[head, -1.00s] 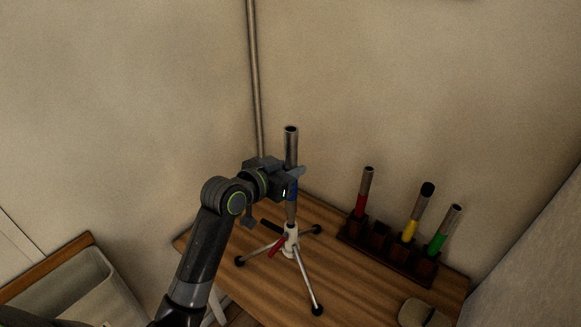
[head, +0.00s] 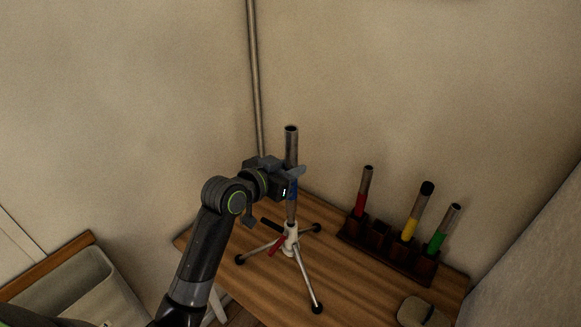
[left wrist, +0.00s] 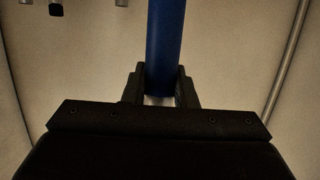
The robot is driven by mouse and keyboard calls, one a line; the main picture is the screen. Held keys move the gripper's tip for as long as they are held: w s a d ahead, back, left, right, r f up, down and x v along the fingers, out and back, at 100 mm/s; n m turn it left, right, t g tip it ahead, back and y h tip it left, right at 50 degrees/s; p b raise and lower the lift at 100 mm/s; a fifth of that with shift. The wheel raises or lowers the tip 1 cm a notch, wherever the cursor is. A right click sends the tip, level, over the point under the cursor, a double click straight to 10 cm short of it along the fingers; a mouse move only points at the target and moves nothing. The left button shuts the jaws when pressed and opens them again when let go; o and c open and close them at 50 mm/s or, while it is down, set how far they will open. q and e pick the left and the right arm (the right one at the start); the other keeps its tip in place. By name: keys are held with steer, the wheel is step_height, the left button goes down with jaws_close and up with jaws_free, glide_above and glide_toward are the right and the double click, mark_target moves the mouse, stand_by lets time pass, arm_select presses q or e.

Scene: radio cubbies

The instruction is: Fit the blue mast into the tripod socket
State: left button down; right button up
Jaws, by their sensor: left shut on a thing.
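The blue mast (head: 291,145) is a metal tube with a blue band, standing upright above the tripod. My left gripper (head: 291,180) is shut on its blue band; in the left wrist view the blue band (left wrist: 165,45) stands between the two fingers (left wrist: 160,88). The white tripod socket (head: 291,232) is directly below, on three spread legs with dark feet. The mast's lower end meets the socket's top; how deep it sits inside I cannot tell. A red lever (head: 277,245) and a black handle (head: 272,225) show at the socket. My right gripper is not in view.
A dark rack (head: 388,252) on the wooden table (head: 365,290) holds masts with red (head: 361,204), yellow (head: 409,229) and green (head: 436,242) bands. One slot is empty. A rounded grey object (head: 415,311) lies at the front right. A pole (head: 255,80) runs up the wall behind.

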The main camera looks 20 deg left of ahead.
arm_select(q)
steer(key=shift+f+b, duration=0.5)
steer(key=shift+f, duration=0.4)
stand_by(0.4)
steer(key=shift+f+b, duration=0.7)
steer(key=shift+f, duration=0.35)
steer(key=shift+f+b, duration=0.3)
steer(key=shift+f, duration=0.4)
steer(key=c, duration=1.1)
jaws_free()
steer(key=shift+r, duration=0.1)
